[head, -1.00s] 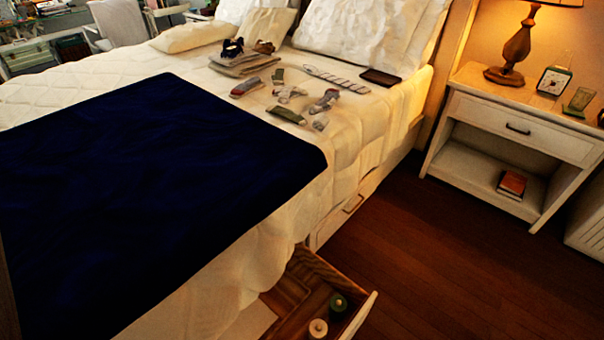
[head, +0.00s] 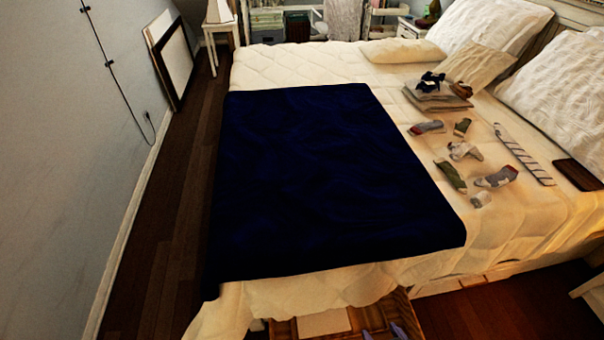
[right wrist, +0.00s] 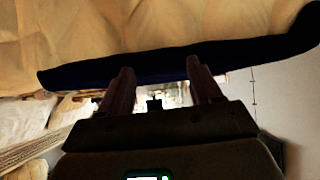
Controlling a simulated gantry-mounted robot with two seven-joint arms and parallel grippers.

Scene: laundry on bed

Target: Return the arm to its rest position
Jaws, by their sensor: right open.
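My right gripper (right wrist: 158,72) shows in the right wrist view, with its two dark fingers spread apart and nothing between them. My left gripper is not in view. A navy blanket (head: 320,180) lies spread over the bed; it is a dark band in the right wrist view (right wrist: 150,65), beyond the fingers.
Socks (head: 450,175) and a folded stack (head: 437,97) lie on the right part of the bed (head: 290,65). Bare floor (head: 165,270) runs between bed and left wall.

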